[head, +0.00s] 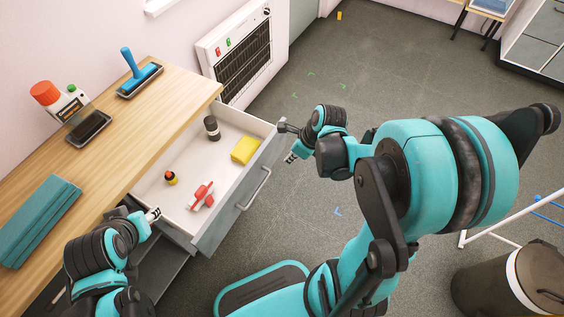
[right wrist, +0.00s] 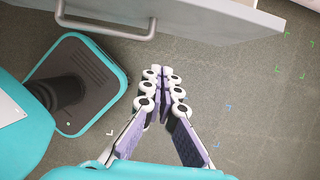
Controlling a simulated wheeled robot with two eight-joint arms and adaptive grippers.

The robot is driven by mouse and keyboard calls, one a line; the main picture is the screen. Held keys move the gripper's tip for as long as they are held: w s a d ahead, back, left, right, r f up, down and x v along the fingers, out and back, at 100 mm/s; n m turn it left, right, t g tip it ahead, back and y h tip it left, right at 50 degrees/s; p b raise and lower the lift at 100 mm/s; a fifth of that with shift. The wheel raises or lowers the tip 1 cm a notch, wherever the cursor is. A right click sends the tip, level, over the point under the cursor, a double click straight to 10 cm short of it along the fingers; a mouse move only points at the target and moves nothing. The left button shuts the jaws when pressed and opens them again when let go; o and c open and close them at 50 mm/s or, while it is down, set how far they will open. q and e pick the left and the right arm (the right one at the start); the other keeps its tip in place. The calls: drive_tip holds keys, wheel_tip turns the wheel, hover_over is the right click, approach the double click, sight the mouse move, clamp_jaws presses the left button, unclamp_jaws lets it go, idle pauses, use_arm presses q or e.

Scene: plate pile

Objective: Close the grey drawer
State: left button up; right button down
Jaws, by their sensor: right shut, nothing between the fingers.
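The grey drawer (head: 222,217) stands pulled out from under the wooden counter in the head view, its bar handle (head: 254,190) on the outer front. Inside lie a yellow block, a dark cylinder, a red item and a small red-black item.
The wooden counter (head: 118,125) holds a blue-handled tool, bottles, a dark tray and teal folded items. A heater (head: 240,55) stands at the wall behind. A dark bin (head: 490,280) is at the lower right. The floor in front of the drawer is open.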

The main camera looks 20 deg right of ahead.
drive_tip(key=shift+w+a+f+b, duration=0.7)
drive_tip(key=shift+w+f+b, duration=0.25)
drive_tip(key=shift+f, duration=0.4)
drive_tip(key=shift+w+a+f+b, duration=0.8)
drive_tip(key=shift+w+f, duration=0.25)
drive_tip(key=shift+f, duration=0.25)
drive_tip(key=shift+w+a+f+b, duration=0.65)
drive_tip(key=shift+w+f+b, duration=0.35)
drive_tip(key=shift+f, duration=0.35)
